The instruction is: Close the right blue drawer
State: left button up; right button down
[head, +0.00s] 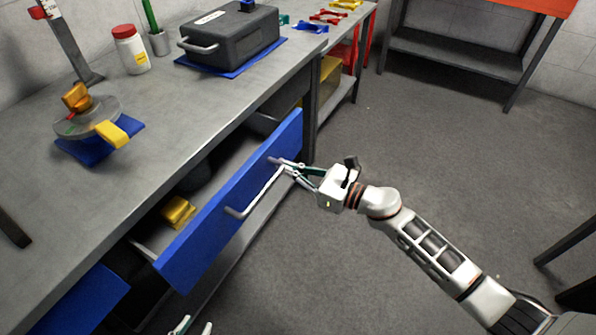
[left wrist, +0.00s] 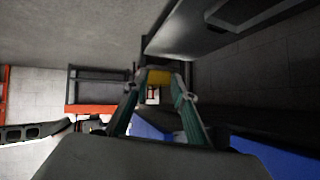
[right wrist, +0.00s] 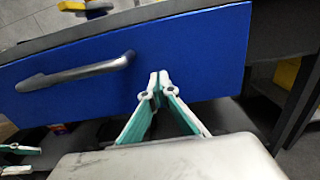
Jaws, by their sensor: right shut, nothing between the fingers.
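The right blue drawer (head: 225,205) stands pulled out from under the workbench, its inside showing behind the front. Its grey handle (head: 262,193) also shows in the right wrist view (right wrist: 75,72). My right gripper (head: 280,163) is shut and empty, its tips at the blue front (right wrist: 205,60) just right of the handle; I cannot tell whether they touch. A yellow block (head: 178,211) lies inside the drawer. My left gripper (head: 195,328) shows only its fingertips at the bottom edge of the head view. In the left wrist view its fingers (left wrist: 155,82) are apart and empty.
Another blue drawer front (head: 84,304) is at lower left. The workbench (head: 190,120) carries a grey case (head: 230,38), a red-lidded jar (head: 131,50) and a round metal fixture (head: 85,117). Open floor (head: 440,150) lies to the right.

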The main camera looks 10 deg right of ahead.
jog(key=x, duration=0.3)
jog(key=b+x, duration=0.1)
jog(key=x, duration=0.2)
jog(key=b+x, duration=0.1)
jog(key=x, duration=0.3)
jog(key=shift+a+f, duration=0.1)
jog(key=shift+f, duration=0.15)
jog(key=shift+w+a+r, duration=0.1)
jog(key=shift+w+a, duration=0.25)
jog(key=shift+a, duration=0.1)
jog(key=shift+w+r, duration=0.1)
pick_arm(q)
jog(key=shift+w+d+r+h, duration=0.2)
jog(key=shift+w+d+r, duration=0.05)
jog(key=shift+d, duration=0.25)
jog(key=shift+w+d+r+h, duration=0.2)
jog(key=shift+d, duration=0.25)
pick_arm(e)
jog(key=shift+r, duration=0.15)
pick_arm(q)
jog(key=shift+s+f, duration=0.15)
